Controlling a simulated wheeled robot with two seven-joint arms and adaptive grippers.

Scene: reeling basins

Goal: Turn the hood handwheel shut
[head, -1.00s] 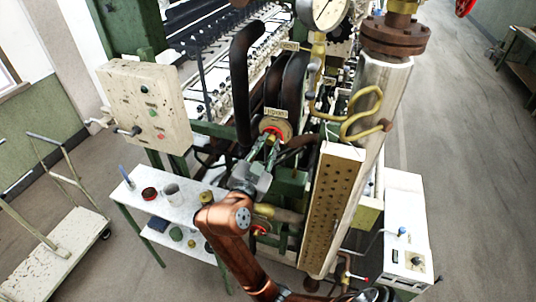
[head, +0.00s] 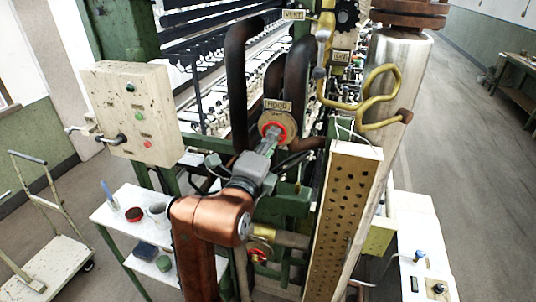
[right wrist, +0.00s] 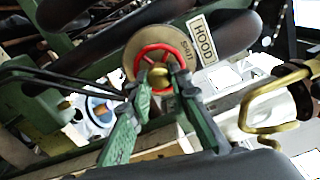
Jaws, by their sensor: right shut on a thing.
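The hood handwheel is a small red ring with a brass hub on a round tan plate. It shows in the head view (head: 273,120) under the HOOD label (head: 278,105), and in the right wrist view (right wrist: 165,50). The plate carries a short word that looks like SHUT. My right gripper (head: 272,141) reaches the wheel from below. Its two green fingers (right wrist: 160,78) are on the wheel's ring on either side of the hub, shut on it. The fingertips hide part of the ring. My left gripper is not in view.
A second red handwheel (head: 257,255) sits lower down. A perforated tan panel (head: 343,215) and bent brass pipe (head: 375,85) stand to the right. Dark curved pipes (head: 240,85) rise behind. A control box (head: 130,105) and white shelf (head: 110,213) are left.

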